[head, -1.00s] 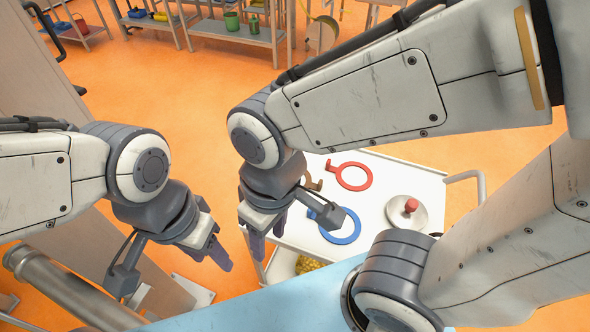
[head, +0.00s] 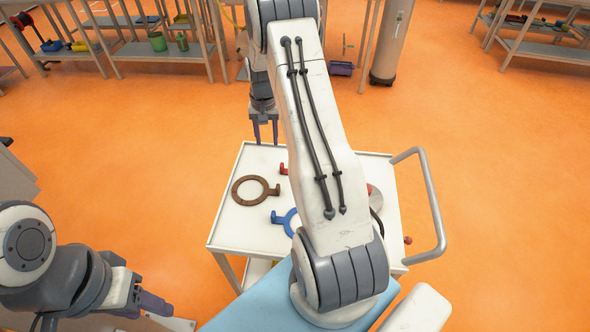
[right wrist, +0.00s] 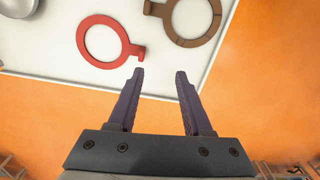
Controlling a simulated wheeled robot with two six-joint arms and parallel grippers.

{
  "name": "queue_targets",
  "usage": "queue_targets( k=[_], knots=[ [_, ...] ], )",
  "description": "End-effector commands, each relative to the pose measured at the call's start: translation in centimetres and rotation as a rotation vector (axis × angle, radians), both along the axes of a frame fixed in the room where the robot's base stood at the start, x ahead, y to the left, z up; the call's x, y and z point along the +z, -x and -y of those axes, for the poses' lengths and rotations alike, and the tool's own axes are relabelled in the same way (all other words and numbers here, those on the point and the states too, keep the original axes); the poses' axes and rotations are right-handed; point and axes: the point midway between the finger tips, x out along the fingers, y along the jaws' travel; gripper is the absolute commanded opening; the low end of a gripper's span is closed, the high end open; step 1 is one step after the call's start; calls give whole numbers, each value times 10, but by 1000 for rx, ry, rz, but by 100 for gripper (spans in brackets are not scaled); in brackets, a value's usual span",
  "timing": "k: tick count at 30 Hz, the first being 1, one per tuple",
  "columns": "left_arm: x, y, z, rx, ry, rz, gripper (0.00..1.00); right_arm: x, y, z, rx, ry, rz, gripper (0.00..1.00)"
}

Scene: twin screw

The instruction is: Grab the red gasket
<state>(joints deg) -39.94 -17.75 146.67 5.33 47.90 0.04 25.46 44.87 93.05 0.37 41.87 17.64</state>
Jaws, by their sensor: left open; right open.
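The red gasket (right wrist: 103,42), a flat ring with a small tab, lies on the white cart top (head: 232,217). In the head view only its tab (head: 284,168) shows; my right arm hides the ring. My right gripper (right wrist: 160,73) is open and empty, its fingertips just beside the tab of the red gasket in the right wrist view. In the head view the right gripper (head: 265,140) hangs at the cart's far edge, pointing down. My left gripper (head: 165,310) is at the lower left, away from the cart, open.
A brown gasket (head: 237,191) and a blue gasket (head: 290,222) lie on the cart, the blue one partly hidden. A grey disc (head: 376,199) is behind my right arm. A cart handle (head: 437,205) stands at the right.

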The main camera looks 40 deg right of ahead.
Motion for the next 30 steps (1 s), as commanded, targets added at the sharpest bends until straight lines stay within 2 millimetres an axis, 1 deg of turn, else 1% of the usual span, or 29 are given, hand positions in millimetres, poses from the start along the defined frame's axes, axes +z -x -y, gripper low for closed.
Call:
queue_targets(
  k=[1,3,6,12,15,17,20,25,27,30],
  knots=[
    [1,0,0,0,0,0,50,-11,3,20,-48,0,-4,50],
    [2,0,0,0,0,0,50,-20,6,36,-87,1,-6,50],
    [5,0,0,0,0,0,50,-33,9,45,-109,1,-9,50],
    [14,0,0,1,0,0,50,-64,9,45,-109,0,-9,50],
    [16,0,0,1,0,0,50,-74,9,44,-108,1,-7,50],
    [17,0,0,1,0,0,50,-77,9,44,-108,2,-7,50],
    [23,0,0,1,0,0,50,-83,10,42,-107,0,-8,50],
    [40,0,0,2,0,0,50,-106,14,38,-107,0,-10,50],
    [41,0,0,2,0,0,50,-117,13,39,-107,1,-7,50],
    [43,0,0,2,0,0,50,-126,13,39,-107,2,-7,50]
  ],
)
